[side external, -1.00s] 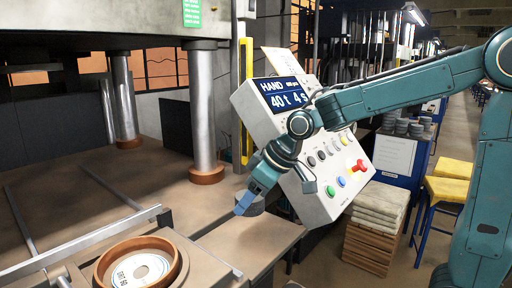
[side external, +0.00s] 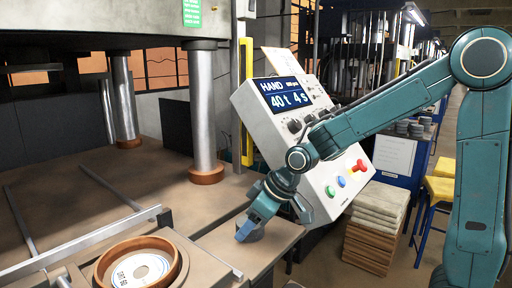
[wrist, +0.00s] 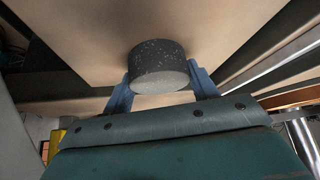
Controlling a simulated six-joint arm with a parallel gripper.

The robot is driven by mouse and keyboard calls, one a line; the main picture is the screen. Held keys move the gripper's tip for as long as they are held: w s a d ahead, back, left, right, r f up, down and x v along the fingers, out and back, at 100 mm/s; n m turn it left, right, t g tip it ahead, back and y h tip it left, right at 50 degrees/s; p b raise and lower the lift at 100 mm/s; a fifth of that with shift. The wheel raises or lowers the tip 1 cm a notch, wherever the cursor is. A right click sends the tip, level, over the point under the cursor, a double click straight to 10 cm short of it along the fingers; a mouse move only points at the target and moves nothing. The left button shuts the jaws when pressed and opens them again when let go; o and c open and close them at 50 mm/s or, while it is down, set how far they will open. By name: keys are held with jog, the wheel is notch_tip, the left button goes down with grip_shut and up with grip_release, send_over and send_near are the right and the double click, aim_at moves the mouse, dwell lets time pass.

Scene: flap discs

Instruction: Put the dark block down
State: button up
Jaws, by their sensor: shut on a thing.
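The dark block (wrist: 158,66) is a short, speckled dark grey cylinder. In the wrist view it sits between the two blue fingers of my gripper (wrist: 160,88), which is shut on it. In the side view my gripper (side external: 244,229) is low over the brown table ledge (side external: 278,232), near its right end. The block (side external: 257,234) shows there only in part, behind the blue fingers. It is at or just above the ledge surface; I cannot tell whether it touches.
A round brown mould ring (side external: 100,262) with a white labelled disc (side external: 140,270) stands at the lower left. A metal rail (side external: 80,243) runs beside it. The tilted control panel (side external: 335,190) is close behind my arm. Steel press columns (side external: 203,115) stand at the back.

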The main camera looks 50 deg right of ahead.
jog(key=shift+f, duration=0.1)
jog(key=o, duration=1.2)
jog(key=shift+c, duration=0.2)
jog(key=shift+s+d+r, duration=0.1)
jog(key=shift+s+r, duration=0.1)
jog(key=shift+r, duration=0.35)
jog(key=v, duration=1.1)
jog(key=shift+s, duration=0.2)
